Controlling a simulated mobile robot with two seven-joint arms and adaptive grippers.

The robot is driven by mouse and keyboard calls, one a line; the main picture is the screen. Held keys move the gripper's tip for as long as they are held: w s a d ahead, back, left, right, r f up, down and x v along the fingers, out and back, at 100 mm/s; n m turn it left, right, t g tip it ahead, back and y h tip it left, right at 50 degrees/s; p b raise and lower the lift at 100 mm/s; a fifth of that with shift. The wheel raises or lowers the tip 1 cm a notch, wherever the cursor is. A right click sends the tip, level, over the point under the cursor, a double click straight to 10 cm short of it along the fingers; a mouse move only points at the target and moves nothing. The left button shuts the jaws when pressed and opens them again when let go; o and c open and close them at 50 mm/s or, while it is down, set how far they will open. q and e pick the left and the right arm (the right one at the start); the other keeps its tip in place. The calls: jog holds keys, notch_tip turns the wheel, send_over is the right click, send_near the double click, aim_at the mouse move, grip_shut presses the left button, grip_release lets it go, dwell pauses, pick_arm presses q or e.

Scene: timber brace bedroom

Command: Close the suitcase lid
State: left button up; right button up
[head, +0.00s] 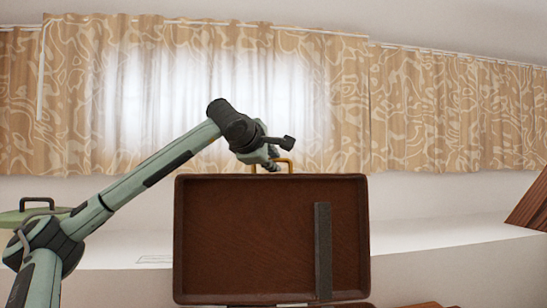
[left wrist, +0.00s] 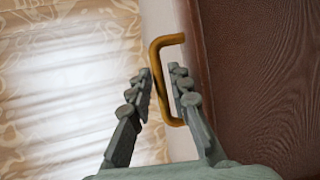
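The brown suitcase lid (head: 250,235) stands upright in the head view, its inner face toward me. A yellow-brown handle (head: 287,161) sticks up from its top edge. My left gripper (head: 272,163) is at the handle, above the lid. In the left wrist view, the open fingers (left wrist: 160,90) straddle the long bar of the handle (left wrist: 160,85), one on each side. I cannot tell whether either finger touches it. The lid (left wrist: 265,80) fills the right of that view. Only a thin part of the suitcase's lower half shows at the bottom of the head view. My right gripper is not in view.
A dark upright strip (head: 323,250) shows against the lid's inner face. Patterned curtains (head: 440,110) hang behind, above a pale ledge (head: 440,232). A reddish-brown slatted object (head: 530,208) stands at the right edge. The air right of the lid is free.

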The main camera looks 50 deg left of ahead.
pick_arm(q)
jog(key=shift+w+a, duration=0.15)
jog(key=shift+c, duration=0.5)
grip_shut()
jog(key=shift+f+b, duration=0.15)
jog(key=shift+b, duration=0.15)
